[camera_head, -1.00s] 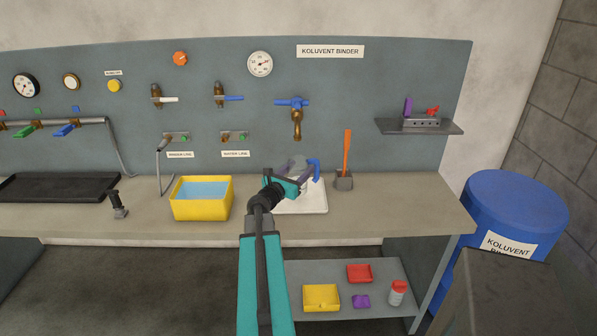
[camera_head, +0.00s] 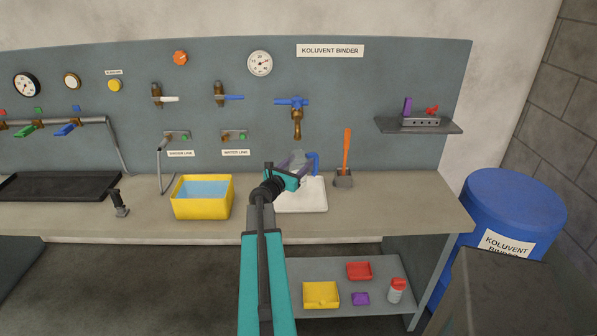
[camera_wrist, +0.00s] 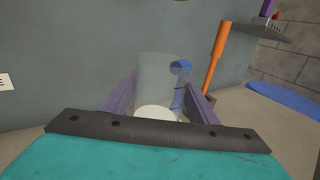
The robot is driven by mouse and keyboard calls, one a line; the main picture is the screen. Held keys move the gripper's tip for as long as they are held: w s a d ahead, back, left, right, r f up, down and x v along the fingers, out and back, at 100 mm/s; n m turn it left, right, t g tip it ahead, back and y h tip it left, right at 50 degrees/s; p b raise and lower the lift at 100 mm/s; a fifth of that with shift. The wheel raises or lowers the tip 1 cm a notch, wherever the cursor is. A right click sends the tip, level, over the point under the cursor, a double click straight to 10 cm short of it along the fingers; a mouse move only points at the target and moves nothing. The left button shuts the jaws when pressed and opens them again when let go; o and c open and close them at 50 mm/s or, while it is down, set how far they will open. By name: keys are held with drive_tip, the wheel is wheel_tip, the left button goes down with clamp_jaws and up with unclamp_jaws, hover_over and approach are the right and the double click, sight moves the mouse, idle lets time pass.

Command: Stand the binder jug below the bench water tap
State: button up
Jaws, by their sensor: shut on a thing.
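The binder jug (camera_head: 299,160) is a clear, greyish vessel with a blue handle (camera_head: 314,162). My gripper (camera_head: 297,169) is shut on it, just below the bench water tap (camera_head: 296,118), a brass tap with a blue cross handle on the back panel. In the wrist view the jug (camera_wrist: 158,82) looks upright between my purple fingers (camera_wrist: 158,98), with something white at its bottom. The jug is over or on the white tray (camera_head: 312,194); my arm hides its base in the head view, so I cannot tell whether it touches.
A yellow tub of blue liquid (camera_head: 203,209) stands left of my arm. A grey holder with an orange-handled tool (camera_head: 347,152) stands close right of the jug and also shows in the wrist view (camera_wrist: 216,55). A small shelf (camera_head: 419,126) juts out at upper right. The bench's right end is clear.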

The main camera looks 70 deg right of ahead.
drive_tip(key=shift+f+p, duration=0.5)
drive_tip(key=shift+f, duration=1.2)
drive_tip(key=shift+f, duration=0.15)
drive_tip(key=o, duration=1.3)
drive_tip(key=shift+a, duration=0.1)
drive_tip(key=shift+w+a+b, duration=0.35)
drive_tip(key=shift+a+b, duration=0.2)
drive_tip(key=shift+a, duration=1.4)
drive_tip(key=shift+w+a+b, duration=0.35)
drive_tip(key=shift+a+b, duration=0.25)
drive_tip(key=shift+a, duration=1.35)
drive_tip(key=shift+w+a+b, duration=0.35)
drive_tip(key=shift+a+b, duration=0.2)
drive_tip(key=shift+a, duration=1.4)
drive_tip(key=shift+r, duration=0.2)
